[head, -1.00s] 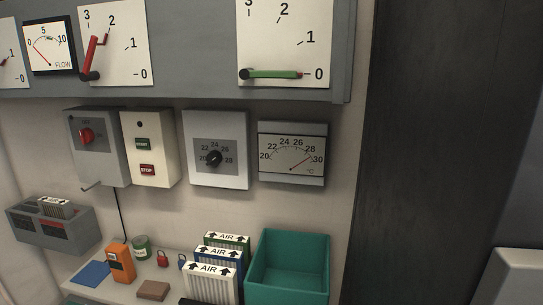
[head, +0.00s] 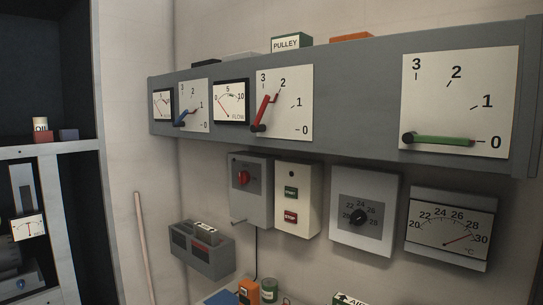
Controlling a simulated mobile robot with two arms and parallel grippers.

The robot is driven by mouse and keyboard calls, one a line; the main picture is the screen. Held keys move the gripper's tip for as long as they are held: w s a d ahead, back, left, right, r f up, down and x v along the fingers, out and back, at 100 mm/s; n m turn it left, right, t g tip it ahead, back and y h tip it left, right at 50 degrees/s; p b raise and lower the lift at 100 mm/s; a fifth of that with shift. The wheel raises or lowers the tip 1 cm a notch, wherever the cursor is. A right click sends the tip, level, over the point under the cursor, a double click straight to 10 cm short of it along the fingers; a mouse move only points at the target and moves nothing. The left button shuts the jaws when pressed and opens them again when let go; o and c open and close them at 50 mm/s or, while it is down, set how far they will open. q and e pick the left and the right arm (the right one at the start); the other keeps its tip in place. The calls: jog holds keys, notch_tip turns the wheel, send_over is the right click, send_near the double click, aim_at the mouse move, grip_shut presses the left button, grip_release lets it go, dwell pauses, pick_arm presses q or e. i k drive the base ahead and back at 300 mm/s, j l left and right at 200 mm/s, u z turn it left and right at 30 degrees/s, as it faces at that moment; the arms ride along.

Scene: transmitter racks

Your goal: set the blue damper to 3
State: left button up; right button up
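The blue damper lever (head: 187,117) is on the left dial plate (head: 199,91) of the grey wall duct in the head view. It pivots at the plate's lower left and points up and right, close to the 1 mark. Its 3 mark is at the top left of the plate. A flow gauge (head: 163,104) sits just left of this plate. Neither of my grippers shows in the head view.
On the same duct (head: 352,105) are a red lever (head: 265,112) near 2 and a green lever (head: 443,139) at 0. Switch boxes and a thermostat (head: 362,213) hang below. A shelf rack (head: 50,150) stands at the left.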

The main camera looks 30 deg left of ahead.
aim_at(178, 123)
jog(key=i+j+u, duration=0.4)
jog(key=j, duration=0.25)
jog(key=i+j+u, duration=0.35)
jog(key=j, duration=0.25)
jog(key=i+j+u, duration=0.4)
jog(key=j+u, duration=0.25)
